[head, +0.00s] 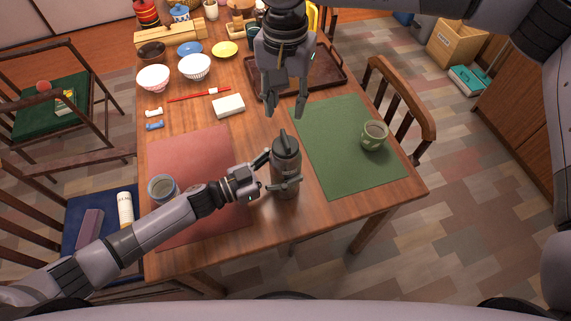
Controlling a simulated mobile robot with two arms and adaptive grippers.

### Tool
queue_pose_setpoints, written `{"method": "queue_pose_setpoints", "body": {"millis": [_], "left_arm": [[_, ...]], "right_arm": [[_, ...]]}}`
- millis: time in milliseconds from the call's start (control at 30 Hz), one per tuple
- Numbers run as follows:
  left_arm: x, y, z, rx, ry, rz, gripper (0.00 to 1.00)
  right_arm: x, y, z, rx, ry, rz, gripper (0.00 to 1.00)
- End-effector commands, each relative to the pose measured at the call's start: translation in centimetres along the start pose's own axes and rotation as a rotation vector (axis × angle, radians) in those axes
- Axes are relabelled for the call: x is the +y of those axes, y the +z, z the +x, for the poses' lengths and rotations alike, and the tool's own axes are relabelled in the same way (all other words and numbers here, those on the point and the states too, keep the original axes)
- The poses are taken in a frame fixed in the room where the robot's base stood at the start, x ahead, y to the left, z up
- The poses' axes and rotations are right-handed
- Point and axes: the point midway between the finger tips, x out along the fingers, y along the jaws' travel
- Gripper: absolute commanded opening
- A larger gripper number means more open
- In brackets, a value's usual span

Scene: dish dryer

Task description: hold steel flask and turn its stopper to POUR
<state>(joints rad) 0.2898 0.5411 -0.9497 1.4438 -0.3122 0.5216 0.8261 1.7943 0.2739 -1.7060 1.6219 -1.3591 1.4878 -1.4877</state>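The dark grey steel flask (286,168) stands upright on the wooden table between the red and green mats. Its stopper (284,142) is on top, with a pointed tip; I cannot read its setting. My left gripper (276,174) comes in from the left and has its fingers around the flask's body, on either side of it. My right gripper (286,108) points down from above, just behind and above the stopper. Its fingers are apart and nothing is between them.
A green mat (335,165) with a green cup (374,135) lies right, and a red mat (190,165) with a grey-blue cup (162,187) left. A brown tray (333,62), a white block (229,105) and bowls (153,78) stand behind. Chairs surround the table.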

Motion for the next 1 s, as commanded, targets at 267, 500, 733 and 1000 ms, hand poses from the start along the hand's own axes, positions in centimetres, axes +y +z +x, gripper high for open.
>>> {"method": "queue_pose_setpoints", "body": {"millis": [267, 500, 733, 1000], "left_arm": [[-0.01, 0.03, -0.03, -0.001, -0.001, -0.001, 0.39], [-0.01, 0.03, -0.03, -0.001, -0.001, -0.001, 0.23], [-0.01, 0.04, -0.03, -0.001, -0.001, -0.001, 0.07], [-0.01, 0.05, -0.03, -0.001, -0.001, -0.001, 0.02]], "right_arm": [[0.00, 0.00, 0.00, 0.000, 0.000, 0.000, 0.33], [0.00, 0.00, 0.00, 0.000, 0.000, 0.000, 0.33], [0.00, 0.00, 0.00, 0.000, 0.000, 0.000, 0.33], [-0.01, 0.01, -0.04, 0.000, 0.000, 0.048, 0.29]]}}
